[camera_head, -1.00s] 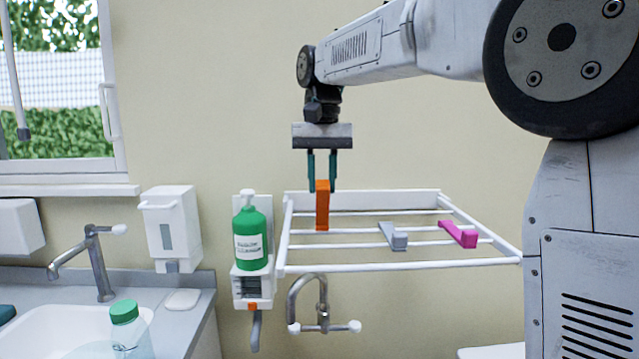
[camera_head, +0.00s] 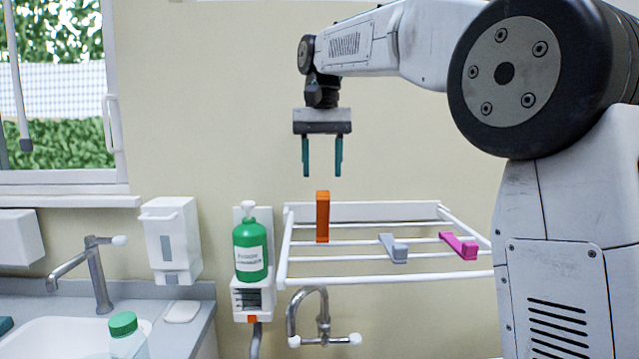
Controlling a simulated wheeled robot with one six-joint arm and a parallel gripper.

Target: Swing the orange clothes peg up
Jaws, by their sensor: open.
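The orange clothes peg (camera_head: 322,217) stands upright on a rail of the white drying rack (camera_head: 380,278). My gripper (camera_head: 322,172) points down above the peg. Its two green fingers are open and empty, with a small gap between the fingertips and the peg's top. A grey peg (camera_head: 393,248) and a pink peg (camera_head: 459,245) lie tilted low on the rack to the right of the orange one.
A green pump bottle (camera_head: 250,248) sits in a wall holder left of the rack. A wall tap (camera_head: 308,310) is below the rack. A sink with a tap (camera_head: 95,275) and a white dispenser (camera_head: 171,240) are further left. The wall above the rack is clear.

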